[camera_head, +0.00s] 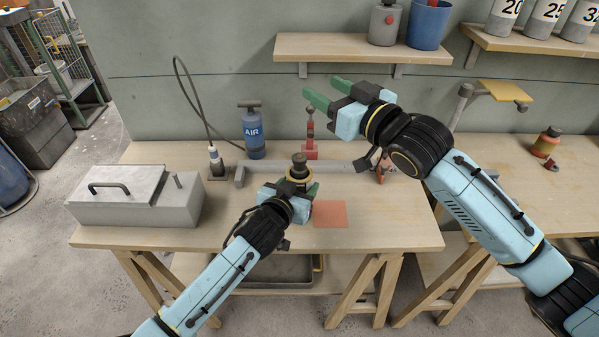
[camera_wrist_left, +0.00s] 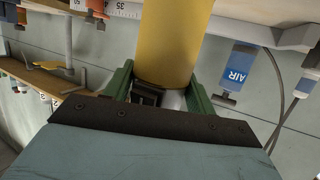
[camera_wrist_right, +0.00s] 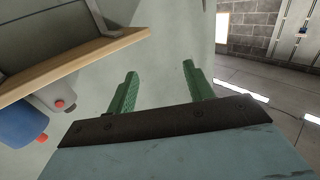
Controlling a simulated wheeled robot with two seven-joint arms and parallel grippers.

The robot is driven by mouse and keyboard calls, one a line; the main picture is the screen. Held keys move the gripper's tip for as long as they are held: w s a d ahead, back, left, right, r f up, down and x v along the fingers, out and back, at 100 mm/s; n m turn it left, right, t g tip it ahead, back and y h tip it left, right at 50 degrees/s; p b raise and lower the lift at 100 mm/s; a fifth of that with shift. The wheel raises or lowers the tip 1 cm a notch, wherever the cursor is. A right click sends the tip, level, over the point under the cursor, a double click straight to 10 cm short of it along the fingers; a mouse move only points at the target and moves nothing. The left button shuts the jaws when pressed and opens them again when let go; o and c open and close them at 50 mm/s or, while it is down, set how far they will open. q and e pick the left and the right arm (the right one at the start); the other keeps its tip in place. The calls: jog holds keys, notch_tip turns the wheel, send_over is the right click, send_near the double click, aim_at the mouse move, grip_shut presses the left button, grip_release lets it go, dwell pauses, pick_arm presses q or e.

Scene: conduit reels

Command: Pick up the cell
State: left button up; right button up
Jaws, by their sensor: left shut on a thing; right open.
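The cell, a yellow cylinder with a dark knobbed top (camera_head: 299,163), is between the green fingers of my left gripper (camera_head: 291,187). The left gripper is shut on it over the front middle of the table. In the left wrist view the yellow body of the cell (camera_wrist_left: 172,40) fills the space between the fingers. Its lower part is hidden in the head view, so I cannot tell whether it touches the table. My right gripper (camera_head: 329,92) is open and empty, raised above the back of the table. Its spread fingers (camera_wrist_right: 158,90) also show in the right wrist view.
A grey lidded box (camera_head: 138,198) stands at the table's left. A blue AIR bottle (camera_head: 254,133), a hose and a grey rail (camera_head: 330,168) are behind the left gripper. An orange mat (camera_head: 330,214) lies beside it. A shelf (camera_head: 362,47) hangs above.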

jog(key=s+f+n+g, duration=0.1)
jog(key=s+f+g, duration=0.35)
jog(key=f, duration=0.25)
send_near(305, 162)
jog(key=w+a, duration=0.2)
jog(key=a, duration=0.1)
jog(key=shift+w+a+f+t+h, duration=0.25)
jog(key=shift+w+a+f+h, duration=0.15)
jog(key=shift+w+a+f, duration=0.3)
jog(key=shift+x, duration=3)
jog(key=c, duration=1.1)
